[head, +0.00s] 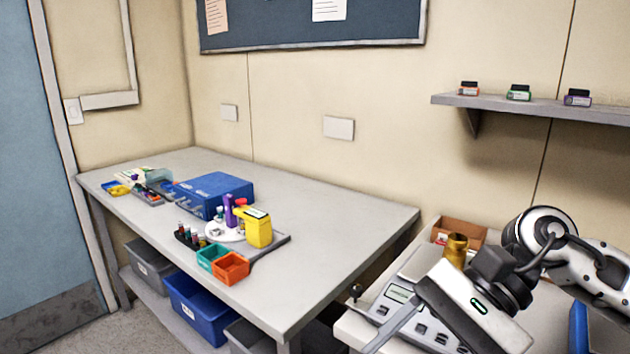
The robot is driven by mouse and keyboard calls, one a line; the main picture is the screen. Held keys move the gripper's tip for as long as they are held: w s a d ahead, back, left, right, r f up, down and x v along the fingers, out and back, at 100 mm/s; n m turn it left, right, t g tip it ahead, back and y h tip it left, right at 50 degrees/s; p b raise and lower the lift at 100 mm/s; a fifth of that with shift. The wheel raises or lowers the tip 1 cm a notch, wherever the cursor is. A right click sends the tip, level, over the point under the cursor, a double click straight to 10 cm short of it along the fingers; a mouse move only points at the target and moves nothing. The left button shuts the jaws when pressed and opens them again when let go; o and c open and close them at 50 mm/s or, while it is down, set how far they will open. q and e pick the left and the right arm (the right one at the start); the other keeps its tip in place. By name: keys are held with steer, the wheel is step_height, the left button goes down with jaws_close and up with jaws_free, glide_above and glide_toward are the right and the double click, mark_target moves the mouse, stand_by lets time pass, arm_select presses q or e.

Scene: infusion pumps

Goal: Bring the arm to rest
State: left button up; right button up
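My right arm (575,255) comes in from the right edge, bent over the side bench. Its gripper (470,312), a pale body with a small green light, hangs over the front of a grey device with a small display (400,292). The gripper's body hides part of that device, and I cannot make out whether the fingers are apart or closed. No held object shows. My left gripper is not in view.
A brass-coloured cylinder (456,250) and a cardboard box (462,231) stand close behind the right gripper. The long table (335,215) holds a blue case (215,190), a yellow container (258,230) and small bins, with its right part bare. A wall shelf (540,106) holds three small items.

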steer(key=w+a+r+m+t+y, duration=0.3)
steer(key=a+m+t+y, duration=0.5)
steer(key=m+y, duration=0.9)
steer(key=w+d+f+m+t+h, duration=0.2)
steer(key=f+m+t+h, duration=0.3)
steer(key=m, duration=0.7)
steer(key=w+d+f+m+t+h, duration=0.25)
steer(key=m+t+h, duration=0.45)
steer(key=m, duration=0.4)
steer(key=s+d+f+m+g+h, duration=0.2)
steer(key=s+f+m+h, duration=0.2)
steer(key=f+m, duration=0.3)
steer(key=s+d+f+m+g+h, duration=0.1)
steer(key=s+d+f+m+h, duration=0.2)
steer(key=f+m, duration=0.4)
steer(key=s+d+f+m+g+h, duration=0.2)
steer(key=s+f+m+h, duration=0.2)
steer(key=f+m, duration=0.3)
step_height(320, 180, down, 6)
steer(key=shift+s+d+r+m+g+h, duration=0.2)
steer(key=shift+s+r+m+g+h, duration=0.1)
steer(key=shift+s+h, duration=0.1)
